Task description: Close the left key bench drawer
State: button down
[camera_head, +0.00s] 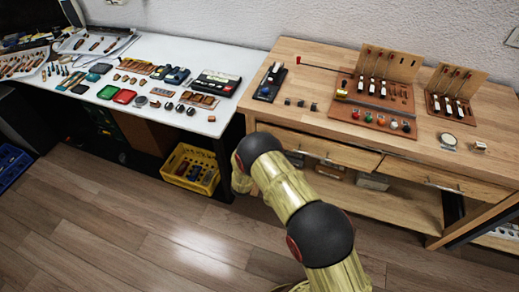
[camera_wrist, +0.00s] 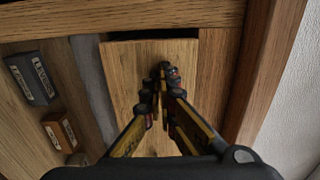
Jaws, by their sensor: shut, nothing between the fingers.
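The wooden key bench stands at the right in the head view. Its left drawer front (camera_head: 318,149) shows below the bench top, with its left end partly behind my arm. I cannot tell from here how far it is pulled out. The right drawer (camera_head: 445,182) is beside it. My gripper is hidden behind my arm in the head view. In the wrist view my gripper (camera_wrist: 162,85) is shut and empty, its fingertips in front of a light wooden panel (camera_wrist: 125,75). I cannot tell whether they touch it, or whether the panel is the drawer.
A dark lettered box (camera_wrist: 32,78) and a small brown box (camera_wrist: 59,131) lie left in the wrist view. The bench top (camera_head: 300,122) holds key models. A white table (camera_head: 215,48) with parts stands left, a yellow crate (camera_head: 192,167) below it. Floor in front is clear.

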jog(key=shift+x, duration=1.15)
jog(key=shift+r, duration=0.15)
jog(key=shift+a, duration=0.1)
jog(key=p+v, duration=0.3)
jog(key=v, duration=1.1)
jog(key=shift+s, duration=0.1)
